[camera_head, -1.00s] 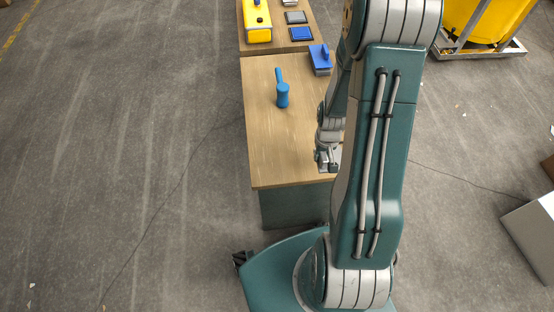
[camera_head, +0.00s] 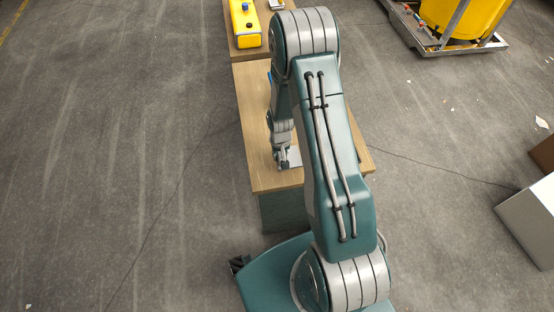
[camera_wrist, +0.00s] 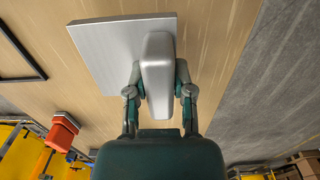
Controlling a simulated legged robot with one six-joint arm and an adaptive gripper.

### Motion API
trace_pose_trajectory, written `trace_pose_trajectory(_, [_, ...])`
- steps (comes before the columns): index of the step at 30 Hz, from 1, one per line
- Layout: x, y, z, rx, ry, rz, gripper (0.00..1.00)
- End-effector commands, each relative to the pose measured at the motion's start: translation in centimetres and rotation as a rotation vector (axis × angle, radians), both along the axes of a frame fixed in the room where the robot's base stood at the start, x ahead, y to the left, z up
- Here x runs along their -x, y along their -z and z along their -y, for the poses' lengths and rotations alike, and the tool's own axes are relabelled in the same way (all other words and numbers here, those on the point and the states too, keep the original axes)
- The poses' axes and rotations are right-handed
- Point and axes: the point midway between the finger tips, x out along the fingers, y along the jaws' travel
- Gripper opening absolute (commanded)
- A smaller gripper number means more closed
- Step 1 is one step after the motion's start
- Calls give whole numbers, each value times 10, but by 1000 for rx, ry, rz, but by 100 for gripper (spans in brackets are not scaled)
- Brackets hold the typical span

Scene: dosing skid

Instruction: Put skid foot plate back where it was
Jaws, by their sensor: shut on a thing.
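The skid foot plate (camera_wrist: 105,50) is a flat light-grey plate with a rounded grey grip block (camera_wrist: 157,70) on it. My gripper (camera_wrist: 158,90) is shut on this block, one finger on each side. In the head view the plate (camera_head: 294,157) shows beside my gripper (camera_head: 283,162), over the near part of the wooden table (camera_head: 262,178). I cannot tell whether the plate touches the table. A thin black outline (camera_wrist: 38,78) lies on the wood at the left in the wrist view, apart from the plate; part of it is out of frame.
An orange-red block (camera_wrist: 62,131) stands left of my gripper in the wrist view. A yellow box (camera_head: 245,25) sits on the farther table. A yellow tank (camera_head: 462,18) stands on a frame at the upper right. The table's left side is clear; my arm hides its middle.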

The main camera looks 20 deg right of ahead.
Motion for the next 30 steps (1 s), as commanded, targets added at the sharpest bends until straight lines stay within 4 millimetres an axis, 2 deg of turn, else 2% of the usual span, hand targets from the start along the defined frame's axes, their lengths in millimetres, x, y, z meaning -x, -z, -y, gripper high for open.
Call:
trace_pose_trajectory(7, [-11, 18, -7, -1, -1, 0, 0])
trace_pose_trajectory(13, [-10, 44, -7, 0, 2, 0, 0])
trace_pose_trajectory(23, [-10, 47, -7, 0, 1, 1, 0])
trace_pose_trajectory(24, [-10, 47, -6, 0, 1, 0, 49])
trace_pose_trajectory(25, [-10, 47, -6, 0, 1, 0, 62])
trace_pose_trajectory(26, [-10, 47, -6, 0, 1, 0, 65])
trace_pose_trajectory(30, [-10, 47, -7, 0, 1, 0, 65])
